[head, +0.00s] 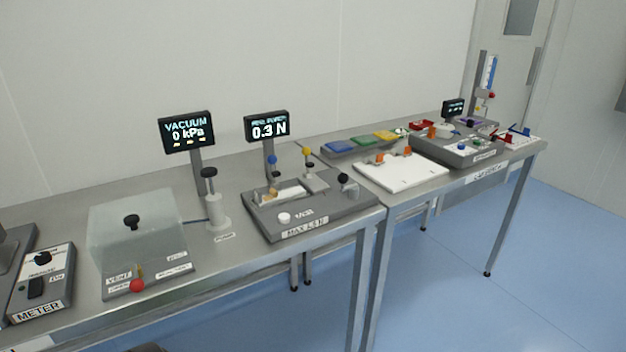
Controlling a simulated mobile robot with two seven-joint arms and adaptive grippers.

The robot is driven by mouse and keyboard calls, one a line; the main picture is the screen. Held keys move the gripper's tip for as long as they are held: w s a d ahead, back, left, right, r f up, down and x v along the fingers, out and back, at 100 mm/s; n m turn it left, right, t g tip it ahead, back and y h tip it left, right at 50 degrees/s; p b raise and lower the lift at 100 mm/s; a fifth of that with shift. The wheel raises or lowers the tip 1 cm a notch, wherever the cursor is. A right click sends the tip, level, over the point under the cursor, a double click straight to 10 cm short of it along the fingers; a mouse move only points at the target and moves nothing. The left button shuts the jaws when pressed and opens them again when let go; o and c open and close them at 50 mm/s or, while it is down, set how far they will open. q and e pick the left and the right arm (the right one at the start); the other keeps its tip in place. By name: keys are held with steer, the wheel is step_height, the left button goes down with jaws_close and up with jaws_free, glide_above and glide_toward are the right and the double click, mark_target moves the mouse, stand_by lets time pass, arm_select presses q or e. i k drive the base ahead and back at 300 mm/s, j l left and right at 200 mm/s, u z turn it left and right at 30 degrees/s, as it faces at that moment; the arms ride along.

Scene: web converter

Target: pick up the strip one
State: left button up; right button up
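I cannot single out strip one by any readable label. A small pale beige piece (283,192) lies on the grey peel-force fixture (340,208) marked "MAX 1.5 N" on the near table, but I cannot tell whether it is a strip. Small orange pieces (379,157) sit on the white board (425,177) on the right-hand table. Neither gripper is recognisable in the head view. A dark shape at the bottom edge is too cut off to identify.
A clear vacuum chamber (160,232), a pump (217,215) and a meter (42,283) stand on the left table. Two displays (187,131) (267,127) rise behind. Blue, green and yellow trays (340,147) and a grey station (450,151) crowd the right table. Blue floor (540,265) lies clear in front.

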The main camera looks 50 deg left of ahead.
mark_target(275, 197)
steer(key=i, duration=1.7)
steer(key=i+u, duration=0.35)
steer(key=i+l+u, duration=0.15)
steer(key=u, duration=0.15)
steer(key=i+l+u, duration=0.2)
steer(key=i+u, duration=0.15)
